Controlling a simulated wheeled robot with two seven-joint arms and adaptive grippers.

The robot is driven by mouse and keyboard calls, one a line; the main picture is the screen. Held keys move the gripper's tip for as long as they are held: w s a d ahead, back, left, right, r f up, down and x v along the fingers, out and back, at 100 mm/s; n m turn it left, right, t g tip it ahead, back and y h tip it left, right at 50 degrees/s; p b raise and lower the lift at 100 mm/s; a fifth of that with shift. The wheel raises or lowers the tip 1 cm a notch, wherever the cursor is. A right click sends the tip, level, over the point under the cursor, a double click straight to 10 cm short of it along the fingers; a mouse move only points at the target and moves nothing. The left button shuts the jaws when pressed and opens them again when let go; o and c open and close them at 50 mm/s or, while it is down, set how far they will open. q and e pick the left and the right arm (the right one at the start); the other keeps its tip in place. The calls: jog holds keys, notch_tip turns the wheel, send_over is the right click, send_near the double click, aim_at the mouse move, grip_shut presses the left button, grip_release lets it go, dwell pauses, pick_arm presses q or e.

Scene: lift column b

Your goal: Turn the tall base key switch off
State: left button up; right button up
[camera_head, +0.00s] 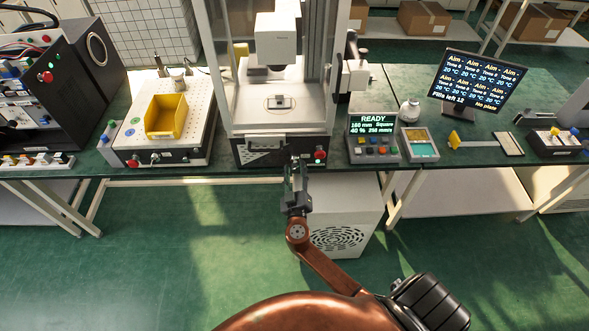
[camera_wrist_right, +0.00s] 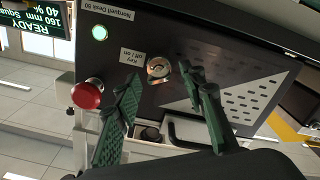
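The tall machine's black base (camera_head: 262,151) sits at the middle of the bench, and its front panel (camera_wrist_right: 137,60) fills much of the right wrist view. The silver round key switch (camera_wrist_right: 158,68) is on that panel, beside a label reading "Key off / on". I cannot tell which way its key points. A green lamp (camera_wrist_right: 99,32) is lit. My right gripper (camera_wrist_right: 158,79) is open, its green fingers either side of the switch in the picture; contact cannot be told. In the head view the right gripper (camera_head: 296,167) hides the switch. My left gripper is not in view.
A red button (camera_wrist_right: 87,94) is close to one finger. A black handle (camera_wrist_right: 197,132) is on the panel side. A control box reading "READY" (camera_head: 374,141) stands right of the base. A yellow tray (camera_head: 166,115) stands left. A white vented cabinet (camera_head: 345,205) is below the bench.

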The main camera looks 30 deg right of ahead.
jog(key=shift+w+d, duration=0.15)
jog(key=shift+w, duration=0.05)
grip_shut()
dwell(0.4)
